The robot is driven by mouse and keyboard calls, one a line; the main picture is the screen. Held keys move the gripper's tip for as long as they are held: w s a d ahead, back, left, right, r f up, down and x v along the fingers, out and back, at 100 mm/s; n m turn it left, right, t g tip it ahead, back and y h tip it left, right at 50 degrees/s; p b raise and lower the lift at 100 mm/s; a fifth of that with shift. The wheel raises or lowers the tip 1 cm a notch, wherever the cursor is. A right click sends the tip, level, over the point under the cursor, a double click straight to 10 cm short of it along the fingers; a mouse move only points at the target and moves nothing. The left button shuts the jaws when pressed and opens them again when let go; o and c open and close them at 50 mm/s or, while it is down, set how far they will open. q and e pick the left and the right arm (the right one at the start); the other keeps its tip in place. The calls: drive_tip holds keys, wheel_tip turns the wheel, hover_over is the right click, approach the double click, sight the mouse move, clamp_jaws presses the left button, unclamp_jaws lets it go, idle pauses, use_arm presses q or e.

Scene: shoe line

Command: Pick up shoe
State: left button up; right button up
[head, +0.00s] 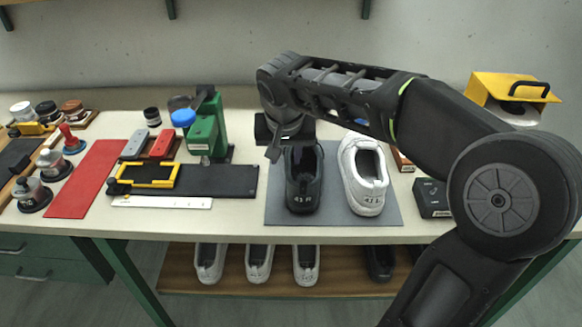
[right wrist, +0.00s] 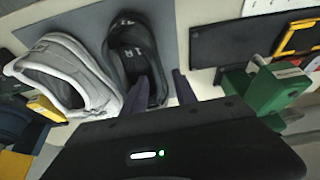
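My right gripper (head: 277,148) is at the far left side of the black shoe, above the table. In the right wrist view its two fingers (right wrist: 163,88) are apart, with part of the black shoe (right wrist: 135,50) showing between and beyond them. I cannot tell whether they touch it. The grey shoe (right wrist: 65,75) also shows there. My left gripper is not in view.
A green device (head: 205,130) stands behind a black board (head: 225,181) with a yellow frame, left of the mat. A black box (head: 432,197) is on the right. Several shoes (head: 259,262) sit on the lower shelf (head: 180,270).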

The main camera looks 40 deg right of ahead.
drive_tip(key=shift+w+f, duration=0.2)
drive_tip(key=shift+w, duration=0.1)
drive_tip(key=shift+s+r, duration=0.1)
drive_tip(key=shift+s, duration=0.15)
drive_tip(key=shift+x, duration=1.4)
drive_tip(key=p+x, duration=0.1)
drive_tip(key=x, duration=0.4)
drive_tip(key=shift+w+d, duration=0.15)
drive_tip(key=shift+d, duration=0.05)
drive_tip(key=shift+c, duration=0.4)
clamp_jaws()
